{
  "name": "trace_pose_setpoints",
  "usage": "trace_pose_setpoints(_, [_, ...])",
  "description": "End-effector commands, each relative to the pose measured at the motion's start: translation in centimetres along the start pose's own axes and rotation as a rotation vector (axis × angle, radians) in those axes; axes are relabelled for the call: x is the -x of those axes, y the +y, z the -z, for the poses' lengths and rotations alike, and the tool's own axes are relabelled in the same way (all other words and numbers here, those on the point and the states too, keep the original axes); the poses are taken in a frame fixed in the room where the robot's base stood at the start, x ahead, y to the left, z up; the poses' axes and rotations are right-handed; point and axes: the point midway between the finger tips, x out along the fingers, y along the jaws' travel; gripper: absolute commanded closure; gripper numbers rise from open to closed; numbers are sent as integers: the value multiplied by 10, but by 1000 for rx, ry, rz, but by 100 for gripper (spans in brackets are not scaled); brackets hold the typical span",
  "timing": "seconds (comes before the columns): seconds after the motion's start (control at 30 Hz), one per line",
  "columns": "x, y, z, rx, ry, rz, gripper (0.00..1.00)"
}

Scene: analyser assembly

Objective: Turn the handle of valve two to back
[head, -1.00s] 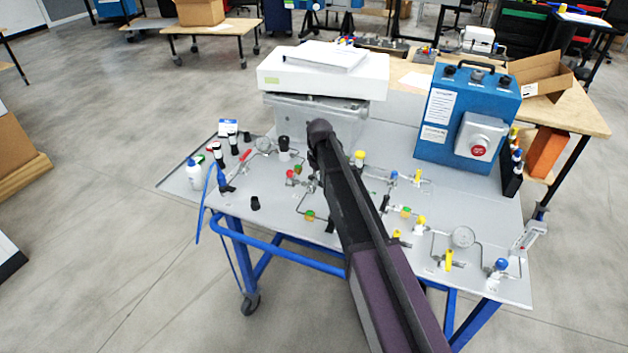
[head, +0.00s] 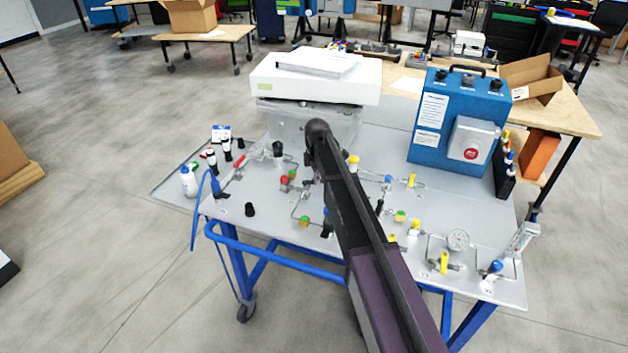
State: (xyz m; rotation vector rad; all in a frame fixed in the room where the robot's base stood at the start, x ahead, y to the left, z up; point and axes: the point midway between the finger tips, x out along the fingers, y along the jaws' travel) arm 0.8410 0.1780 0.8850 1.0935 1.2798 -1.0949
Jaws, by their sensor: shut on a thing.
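A grey panel on a blue-framed cart (head: 225,205) carries several small valves and fittings joined by thin tubing. Valve handles in yellow (head: 444,262), red (head: 283,180) and blue (head: 496,266) show on it. No valve number is readable, so I cannot tell which one is valve two or how its handle stands. My dark arm reaches over the middle of the panel and covers part of the fittings. My gripper is hidden behind the arm, so its jaws and what they touch do not show.
A blue box (head: 430,158) with a red button stands at the panel's back right. A white instrument (head: 300,91) stands at the back. A white bottle (head: 188,181) and several black-and-white bottles stand at the left. A round gauge (head: 457,240) stands at the right.

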Motion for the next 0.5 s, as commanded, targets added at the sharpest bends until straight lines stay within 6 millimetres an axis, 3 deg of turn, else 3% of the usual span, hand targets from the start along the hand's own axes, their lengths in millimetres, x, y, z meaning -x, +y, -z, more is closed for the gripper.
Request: trace_pose_setpoints(0.5, [0,24,0,485,-9,-5,100])
